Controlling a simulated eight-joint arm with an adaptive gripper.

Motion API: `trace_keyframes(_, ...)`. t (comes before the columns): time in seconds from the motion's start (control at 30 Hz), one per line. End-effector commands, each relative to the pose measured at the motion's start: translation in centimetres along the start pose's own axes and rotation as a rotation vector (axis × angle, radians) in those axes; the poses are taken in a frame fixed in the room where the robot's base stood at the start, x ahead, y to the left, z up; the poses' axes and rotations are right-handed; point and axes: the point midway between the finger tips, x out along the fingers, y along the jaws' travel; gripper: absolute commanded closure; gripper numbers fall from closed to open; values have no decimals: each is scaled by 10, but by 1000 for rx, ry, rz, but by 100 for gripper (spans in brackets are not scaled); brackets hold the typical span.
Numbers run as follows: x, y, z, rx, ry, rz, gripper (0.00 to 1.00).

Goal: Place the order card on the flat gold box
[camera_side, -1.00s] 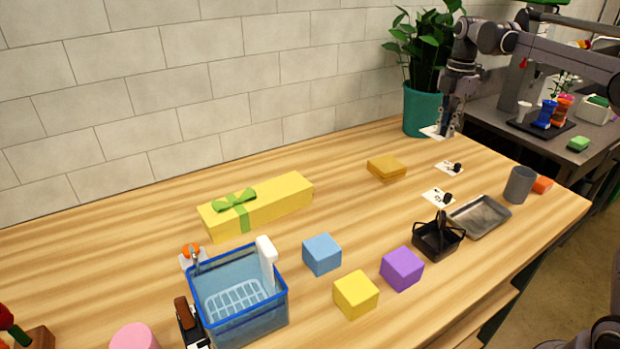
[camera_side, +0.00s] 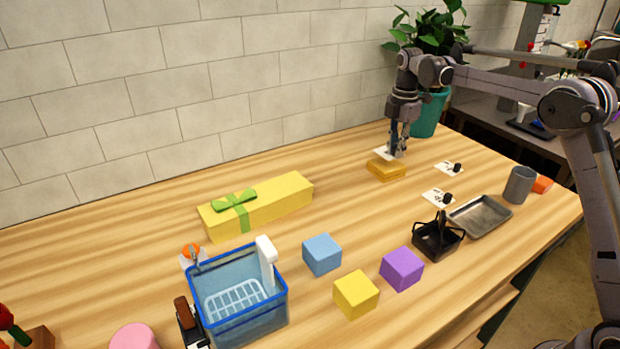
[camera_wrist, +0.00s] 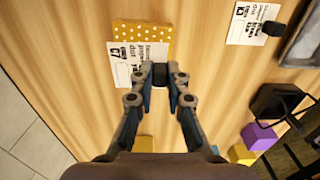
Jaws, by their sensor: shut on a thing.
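My gripper (camera_side: 398,153) is shut on the order card (camera_side: 385,153), a white card with printed text and a black knob. The card also shows in the wrist view (camera_wrist: 134,66), with the knob between my fingertips (camera_wrist: 162,76). The flat gold box (camera_side: 386,172) lies on the table under the card. In the wrist view the gold box (camera_wrist: 146,33) has pale dots, and the card covers its near left part. In the side view the card is level and just above the box; whether it touches cannot be told.
Two more knobbed cards (camera_side: 447,168) (camera_side: 434,196) lie right of the gold box. A metal tray (camera_side: 482,216), a black caddy (camera_side: 437,239) and a grey cup (camera_side: 519,185) stand further right. A long yellow gift box (camera_side: 275,203) lies left. A green plant pot (camera_side: 427,115) stands behind.

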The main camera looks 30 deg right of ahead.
Motion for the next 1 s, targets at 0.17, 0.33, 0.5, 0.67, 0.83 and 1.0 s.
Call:
trace_keyframes(0.17, 25, -1, 0, 0, 0, 0, 100)
trace_keyframes(0.33, 31, -1, 0, 0, 0, 0, 100)
trace_keyframes(0.5, 31, -1, 0, 0, 0, 0, 100)
trace_keyframes(0.67, 34, -1, 0, 0, 0, 0, 83)
trace_keyframes(0.83, 33, -1, 0, -1, 0, 0, 63)
trace_keyframes(1.0, 33, -1, 0, -1, 0, 0, 63)
